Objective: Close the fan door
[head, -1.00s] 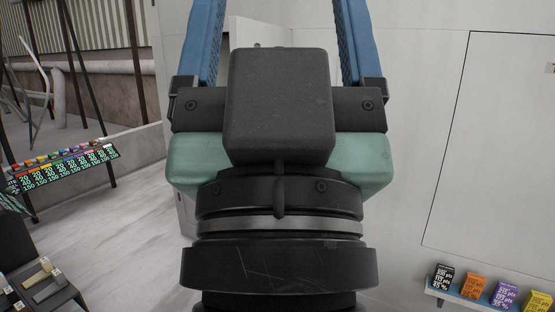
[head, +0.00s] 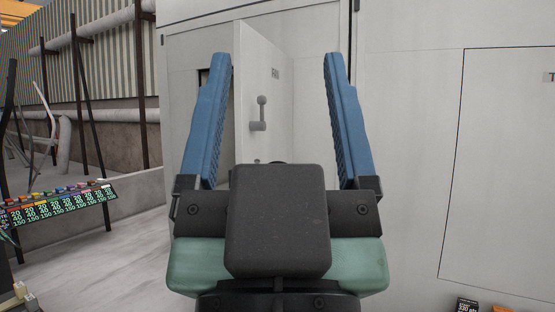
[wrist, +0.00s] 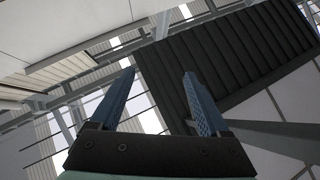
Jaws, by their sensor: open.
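The fan door (head: 264,95) is a pale grey panel with a small dark label near its top and a grey handle (head: 259,113). It stands ajar from the white wall, with a dark gap at its left. In the head view my gripper (head: 278,62) points up with its two blue fingers wide apart and nothing between them. The door and handle show between the fingers, behind them, and no contact can be seen. The lower part of the door is hidden by my gripper. In the wrist view my gripper (wrist: 157,75) is empty and faces the roof; no door shows there.
A rack of coloured, numbered items (head: 58,203) stands at the left, before a low wall (head: 130,200) and pipes. Pale floor (head: 120,262) is clear between. A flat white wall panel (head: 500,170) is at the right, with small boxes (head: 468,304) at the bottom edge.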

